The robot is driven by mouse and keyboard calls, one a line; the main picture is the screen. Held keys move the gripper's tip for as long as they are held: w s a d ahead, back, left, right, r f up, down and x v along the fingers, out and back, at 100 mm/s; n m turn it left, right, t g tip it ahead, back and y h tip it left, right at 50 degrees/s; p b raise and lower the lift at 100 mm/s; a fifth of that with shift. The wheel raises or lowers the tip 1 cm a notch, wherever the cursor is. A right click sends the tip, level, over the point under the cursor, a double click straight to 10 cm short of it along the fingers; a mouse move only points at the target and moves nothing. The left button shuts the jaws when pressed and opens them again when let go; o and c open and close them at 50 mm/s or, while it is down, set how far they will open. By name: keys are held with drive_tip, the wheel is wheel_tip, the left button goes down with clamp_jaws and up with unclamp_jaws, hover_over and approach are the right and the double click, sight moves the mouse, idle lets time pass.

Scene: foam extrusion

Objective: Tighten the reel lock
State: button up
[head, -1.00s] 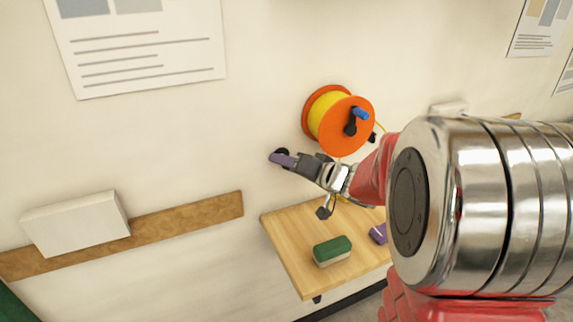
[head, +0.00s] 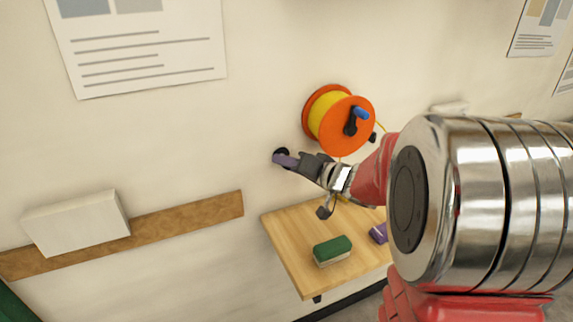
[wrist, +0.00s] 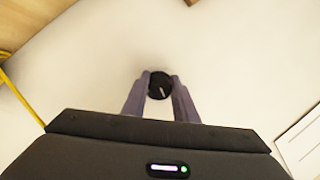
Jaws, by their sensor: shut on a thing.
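The reel (head: 348,122) is mounted on the wall, with orange flanges, yellow cord and a black crank with a blue grip (head: 360,113). A round black knob (head: 281,152), which I take as the reel lock, sits on the wall left of and below the reel. In the wrist view the knob (wrist: 160,86) lies between my two purple-grey fingertips and shows a short pale mark, slightly tilted. My gripper (wrist: 159,87) is shut on the knob, one finger on each side. In the head view my gripper (head: 283,160) partly covers the knob.
A wooden table (head: 290,250) below the reel holds a green and white block (head: 332,251) and a purple thing (head: 378,233). A white box (head: 77,222) rests on a brown rail (head: 190,219) at left. Yellow cord (wrist: 20,95) shows at left in the wrist view.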

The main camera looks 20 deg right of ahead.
drive_tip(key=shift+d, duration=0.1)
drive_tip(key=m+t+y, duration=0.1)
drive_tip(key=m, duration=0.2)
drive_tip(key=shift+f+m, duration=0.15)
drive_tip(key=shift+m, duration=0.15)
drive_tip(key=m+t+y, duration=0.1)
drive_tip(key=m, duration=0.3)
drive_tip(key=shift+y, duration=0.4)
drive_tip(key=m+t, duration=0.1)
drive_tip(key=m, duration=0.1)
drive_tip(key=m+t, duration=0.1)
drive_tip(key=m, duration=0.2)
drive_tip(key=shift+f+m+t, duration=0.1)
drive_tip(key=shift+m+t, duration=0.2)
drive_tip(key=shift+m+t+h, duration=0.4)
drive_tip(key=shift+m+t, duration=0.05)
drive_tip(key=shift+m, duration=0.95)
drive_tip(key=shift+m+t+h, duration=0.4)
drive_tip(key=shift+m+t, duration=0.05)
drive_tip(key=shift+m, duration=0.95)
drive_tip(key=o, duration=0.7)
drive_tip(key=shift+c, duration=0.2)
drive_tip(key=o, duration=0.4)
